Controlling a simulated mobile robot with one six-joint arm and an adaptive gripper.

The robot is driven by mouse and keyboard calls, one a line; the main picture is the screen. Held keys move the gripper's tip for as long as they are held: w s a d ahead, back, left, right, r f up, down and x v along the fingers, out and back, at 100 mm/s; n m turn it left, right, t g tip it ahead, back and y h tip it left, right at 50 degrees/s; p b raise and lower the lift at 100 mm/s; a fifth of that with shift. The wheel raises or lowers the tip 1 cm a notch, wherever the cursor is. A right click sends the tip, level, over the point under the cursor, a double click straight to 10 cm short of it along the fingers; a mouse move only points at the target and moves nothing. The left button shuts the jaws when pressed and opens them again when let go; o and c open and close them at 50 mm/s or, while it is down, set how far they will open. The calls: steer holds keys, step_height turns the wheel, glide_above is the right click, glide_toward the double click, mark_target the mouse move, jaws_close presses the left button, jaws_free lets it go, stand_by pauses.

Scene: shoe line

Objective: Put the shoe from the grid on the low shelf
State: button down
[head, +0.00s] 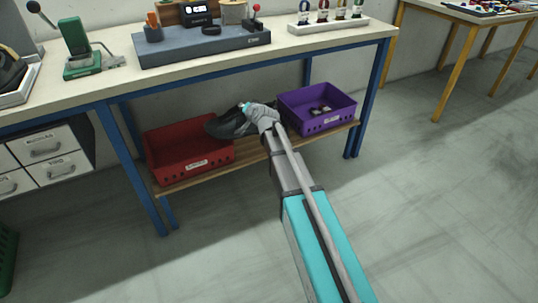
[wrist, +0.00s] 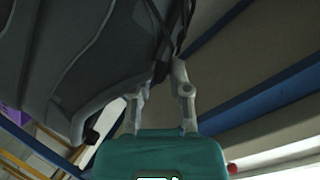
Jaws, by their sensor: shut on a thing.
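A dark shoe (head: 229,124) is in my gripper, over the low wooden shelf (head: 255,146) under the workbench. In the wrist view the shoe (wrist: 85,60) fills the upper left. My gripper (head: 249,110) is shut on the shoe at its right end; in the wrist view the fingers (wrist: 162,85) press on its edge. The shoe is between the red bin and the purple bin, overlapping the red bin's right corner in the head view. I cannot tell whether its sole touches the shelf.
A red bin (head: 172,152) stands on the left of the shelf, a purple bin (head: 300,123) on the right. The bench top (head: 300,46) is close above. Its blue legs (head: 135,170) frame the opening. The floor in front is clear.

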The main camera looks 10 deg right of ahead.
steer(key=shift+d, duration=0.1)
steer(key=s+d, duration=0.4)
steer(key=d, duration=0.6)
steer(key=shift+s+n+y+b, duration=0.2)
steer(key=shift+n+y+b, duration=0.1)
steer(key=shift+y, duration=0.1)
steer(key=shift+r, duration=0.1)
steer(key=w+f+b, duration=0.1)
steer(key=w, duration=0.2)
steer(key=w+f+b, duration=0.1)
steer(key=w, duration=0.2)
steer(key=w+f+b, duration=0.2)
steer(key=w, duration=0.1)
steer(key=shift+d, duration=0.1)
steer(key=w+f+b, duration=0.4)
steer(key=f+b, duration=0.1)
steer(key=shift+w, duration=0.1)
steer(key=shift+w+f+b, duration=0.2)
steer(key=shift+f+b, duration=0.85)
steer(key=shift+w+f+b, duration=0.2)
steer(key=shift+f+b, duration=0.8)
